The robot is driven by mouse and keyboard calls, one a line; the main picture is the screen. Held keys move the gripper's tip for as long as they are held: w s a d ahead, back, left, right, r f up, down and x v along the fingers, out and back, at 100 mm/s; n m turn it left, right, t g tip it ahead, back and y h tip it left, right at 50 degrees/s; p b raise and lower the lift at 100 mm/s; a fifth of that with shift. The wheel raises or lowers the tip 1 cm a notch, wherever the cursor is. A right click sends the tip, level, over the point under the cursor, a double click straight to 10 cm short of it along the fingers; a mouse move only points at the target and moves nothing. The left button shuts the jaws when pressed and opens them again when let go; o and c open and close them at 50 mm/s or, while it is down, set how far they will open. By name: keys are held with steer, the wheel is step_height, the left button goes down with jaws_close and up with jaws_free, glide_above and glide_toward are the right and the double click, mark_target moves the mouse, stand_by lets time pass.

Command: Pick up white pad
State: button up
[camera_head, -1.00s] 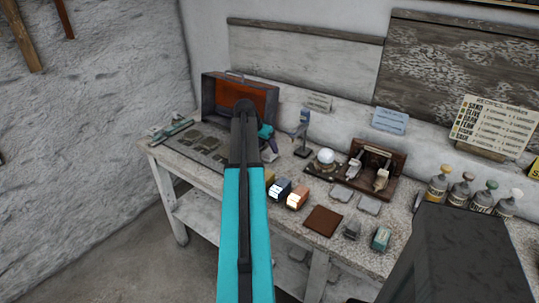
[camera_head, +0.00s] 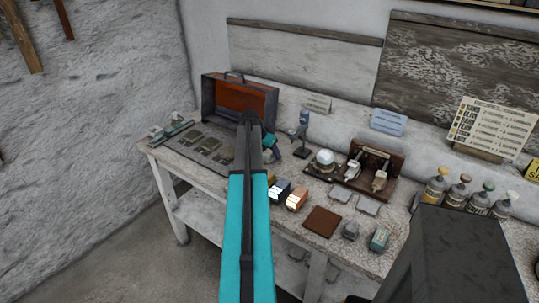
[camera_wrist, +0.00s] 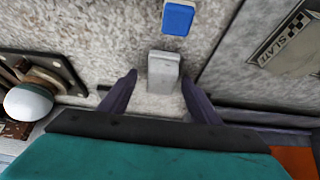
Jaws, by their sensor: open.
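The white pad (camera_wrist: 163,74) is a pale grey-white block lying on the bench top in the wrist view. My gripper (camera_wrist: 159,78) is open, with one dark finger on each side of the pad in the picture. The pad looks ungripped, and I cannot tell how far above it the fingers are. In the head view my gripper (camera_head: 270,150) is low over the bench, partly behind my arm, and I cannot make out the pad there.
A blue pad (camera_wrist: 178,17) lies close by. A white sphere (camera_head: 325,156) on a dark base is to the right of my gripper. An open red toolbox (camera_head: 238,103) stands behind. A dark slate-labelled board (camera_wrist: 270,50) lies beside the pad. A copper-coloured block (camera_head: 297,199) is nearer the front.

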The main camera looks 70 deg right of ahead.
steer(key=shift+d+f, duration=0.15)
steer(key=shift+f, duration=0.1)
stand_by(0.4)
steer(key=c, duration=1.1)
